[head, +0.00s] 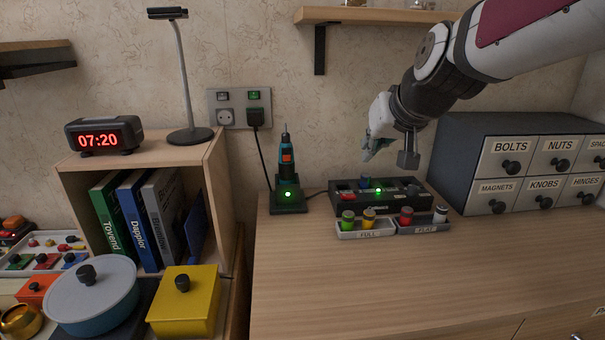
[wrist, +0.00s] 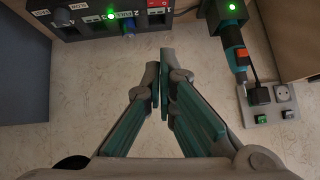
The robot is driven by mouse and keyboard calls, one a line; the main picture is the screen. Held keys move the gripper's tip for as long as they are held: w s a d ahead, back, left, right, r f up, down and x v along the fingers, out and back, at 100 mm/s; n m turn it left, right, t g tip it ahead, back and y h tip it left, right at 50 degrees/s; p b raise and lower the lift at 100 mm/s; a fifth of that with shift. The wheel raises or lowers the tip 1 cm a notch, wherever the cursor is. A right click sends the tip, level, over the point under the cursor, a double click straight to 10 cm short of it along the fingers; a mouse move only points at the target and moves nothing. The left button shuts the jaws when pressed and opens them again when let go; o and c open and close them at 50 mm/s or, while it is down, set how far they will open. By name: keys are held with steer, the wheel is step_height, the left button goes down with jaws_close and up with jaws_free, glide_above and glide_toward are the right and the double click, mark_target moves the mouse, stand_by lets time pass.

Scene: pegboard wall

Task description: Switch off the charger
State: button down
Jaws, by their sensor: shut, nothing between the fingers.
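A black battery box (head: 415,200) with a green light and coloured parts on top stands on the wooden counter; it also shows in the wrist view (wrist: 75,28). Left of it, a teal cordless tool (head: 287,158) stands in a black dock (head: 290,208) with a green light. On the wall, a socket plate (head: 212,108) has a dark left switch (head: 223,96) and a green right switch (head: 254,95), also seen in the wrist view (wrist: 260,118). A black plug (head: 255,117) sits below the green switch. My gripper (head: 368,156) is shut and empty, above the battery box near the wall.
FULL (head: 366,234) and FLAT (head: 424,228) trays hold batteries before the box. A labelled drawer cabinet (head: 478,128) stands right. A wooden shelf unit (head: 222,160) with clock (head: 103,135) and lamp (head: 190,135) stands left. A shelf (head: 365,16) hangs above. The counter front is clear.

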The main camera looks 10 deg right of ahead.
steer(key=b, duration=0.2)
glide_above(349, 196)
steer(key=f, duration=0.6)
steer(key=shift+s+d+f, duration=0.3)
steer(key=shift+s, duration=0.05)
steer(key=f+b, duration=0.1)
steer(key=f, duration=0.2)
steer(key=shift+w+a+f+b, duration=0.2)
steer(key=shift+w+b, duration=0.15)
steer(key=shift+f, duration=0.55)
steer(key=shift+a, duration=0.1)
steer(key=shift+f+b, duration=0.1)
steer(key=shift+b, duration=0.3)
steer(key=shift+a+f+b, duration=0.2)
steer(key=shift+f+b, duration=0.05)
steer(key=shift+b, duration=0.1)
steer(key=shift+d, duration=0.15)
